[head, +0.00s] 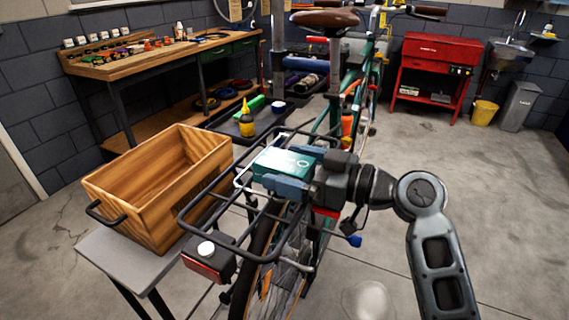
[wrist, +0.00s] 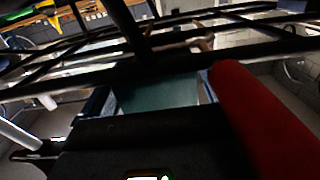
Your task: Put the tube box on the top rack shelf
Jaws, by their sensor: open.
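The tube box (head: 280,162), teal with a white ring mark, is at the bicycle's black tubular rear rack (head: 222,231), near its front end. Whether it rests on the rack bars or sits in an opening among them is unclear. My gripper (head: 281,168) reaches in from the right, its blue-grey fingers open on either side of the box. Whether they touch it cannot be told. In the wrist view a teal face of the box (wrist: 160,94) shows between dark finger parts, with rack bars above it.
A wooden crate (head: 130,200) stands on a grey stand (head: 120,255) left of the rack. A yellow bottle (head: 246,122) is in a dark tray behind. The saddle (head: 325,19) rises above. A red cabinet (head: 437,62) is at the back right. Floor at right is clear.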

